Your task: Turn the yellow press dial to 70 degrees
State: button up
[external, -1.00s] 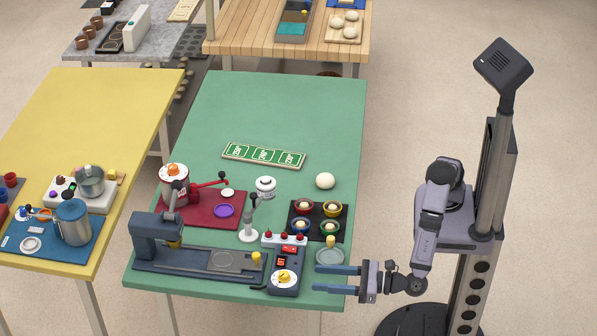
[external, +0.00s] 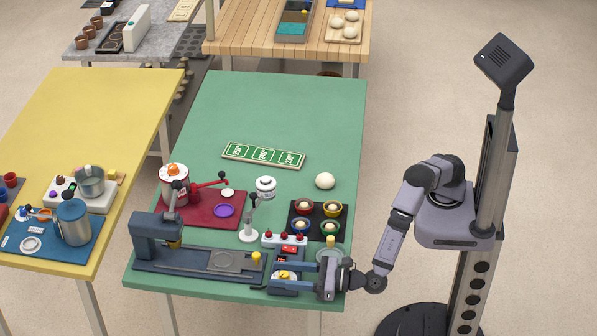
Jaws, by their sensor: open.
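The yellow press dial (external: 283,276) sits on the top of a dark blue control box (external: 284,263) near the front edge of the green table. My gripper (external: 284,274) is open, with its two blue fingers pointing left over the box. One finger lies on the far side of the dial and the other on its near side. The fingers partly hide the dial and its scale, so its angle cannot be read. Whether the fingers touch the dial cannot be told.
A blue press (external: 155,237) stands left of the box. A white strip with red knobs (external: 284,239) is just behind it. A dark tray (external: 318,208) holds several coloured bowls. The back of the green table (external: 270,105) is clear.

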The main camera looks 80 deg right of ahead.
jog(key=c, duration=1.1)
jog(key=shift+o, duration=0.2)
jog(key=shift+a+m+h+b, duration=0.1)
jog(key=shift+m+h+b, duration=0.55)
jog(key=shift+h, duration=0.35)
jog(key=shift+m+h+b, duration=0.75)
jog(key=shift+m+h, duration=0.1)
jog(key=shift+h, duration=0.35)
jog(key=shift+w+r+m+g+h+b, duration=0.15)
jog(key=shift+m+g+h+b, duration=0.35)
jog(key=shift+h, duration=0.4)
jog(key=shift+m+g+h+b, duration=0.3)
jog(key=shift+m+h+b, duration=0.1)
jog(key=shift+h, duration=0.2)
